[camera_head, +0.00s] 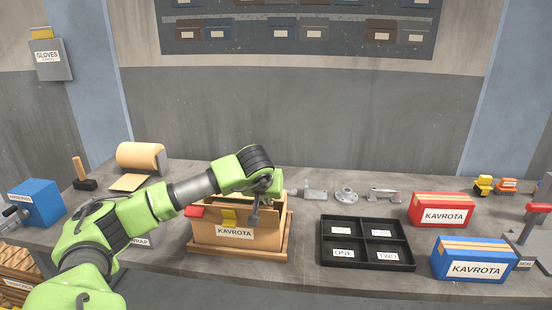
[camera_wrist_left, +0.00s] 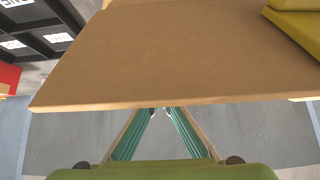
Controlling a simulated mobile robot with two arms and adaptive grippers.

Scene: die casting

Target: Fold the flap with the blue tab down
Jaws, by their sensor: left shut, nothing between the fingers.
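The open cardboard box (camera_head: 268,241) labelled KAVROTA stands on a brown tray on the bench. A red tab (camera_head: 195,211) shows at its left and a yellow tab (camera_head: 229,216) at its front. I see no blue tab; my left arm hides much of the box top. My left gripper (camera_head: 254,217) is shut and empty, over the box's front right part. In the left wrist view a cardboard flap (camera_wrist_left: 165,60) fills the upper part, with the yellow tab (camera_wrist_left: 297,25) at the right; the flap's edge covers the fingertips. My right gripper is not in view.
A black divided tray (camera_head: 367,264) stands right of the box, with metal parts (camera_head: 346,194) behind it. A red box (camera_head: 441,211) and a blue box (camera_head: 473,260) stand farther right. A paper roll (camera_head: 140,157) and a mallet (camera_head: 82,178) are at the left.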

